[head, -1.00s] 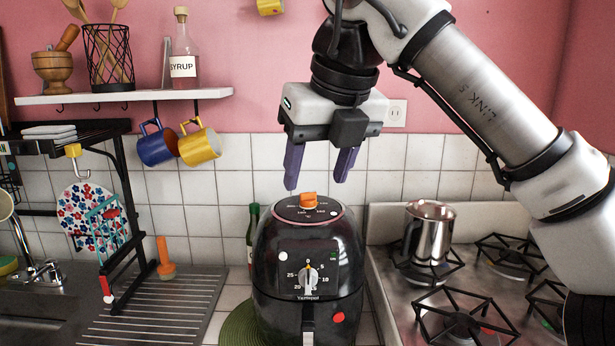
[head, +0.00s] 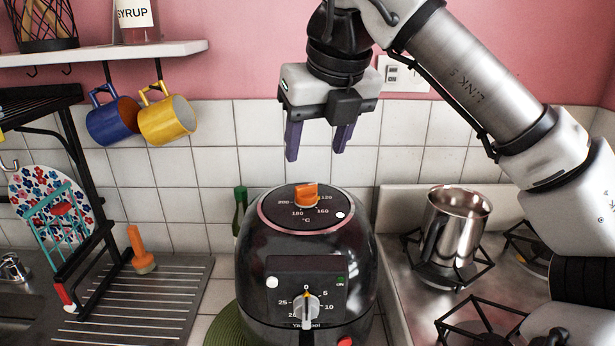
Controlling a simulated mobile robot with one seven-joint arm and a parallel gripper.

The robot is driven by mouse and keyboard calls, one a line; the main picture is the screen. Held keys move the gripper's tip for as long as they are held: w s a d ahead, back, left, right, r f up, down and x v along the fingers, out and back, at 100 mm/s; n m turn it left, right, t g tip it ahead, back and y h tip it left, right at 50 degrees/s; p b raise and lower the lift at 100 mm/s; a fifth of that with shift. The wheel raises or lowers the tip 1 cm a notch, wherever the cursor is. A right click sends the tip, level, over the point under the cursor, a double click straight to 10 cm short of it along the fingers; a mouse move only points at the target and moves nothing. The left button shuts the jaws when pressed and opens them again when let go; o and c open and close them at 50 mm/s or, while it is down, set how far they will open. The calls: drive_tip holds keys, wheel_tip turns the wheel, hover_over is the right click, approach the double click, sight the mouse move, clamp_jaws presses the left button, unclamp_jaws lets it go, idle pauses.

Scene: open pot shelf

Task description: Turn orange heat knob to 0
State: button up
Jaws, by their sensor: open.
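The orange heat knob (head: 306,194) sits on the top dial of a black air fryer (head: 262,246). Its dial has numbers around it, with 120, 160, 180 and 200 roughly legible. Where its pointer stands is hard to tell. My gripper (head: 317,156) points down above the knob and a little behind or over it, apart from it. Its purple fingers are spread with nothing between them. A grey timer knob (head: 306,307) is on the fryer's front, with 0 at its top.
A metal pot (head: 458,228) stands on the stove (head: 400,275) to the right. A dish rack, a draining board (head: 165,300) and an orange brush (head: 140,250) are at left. Blue (head: 113,122) and yellow (head: 167,121) mugs hang under the shelf (head: 100,53).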

sight(307, 186)
drive_tip(key=p+x, duration=0.2)
drive_tip(key=x, duration=0.7)
drive_tip(key=shift+w+f, duration=0.15)
drive_tip(key=c, duration=1)
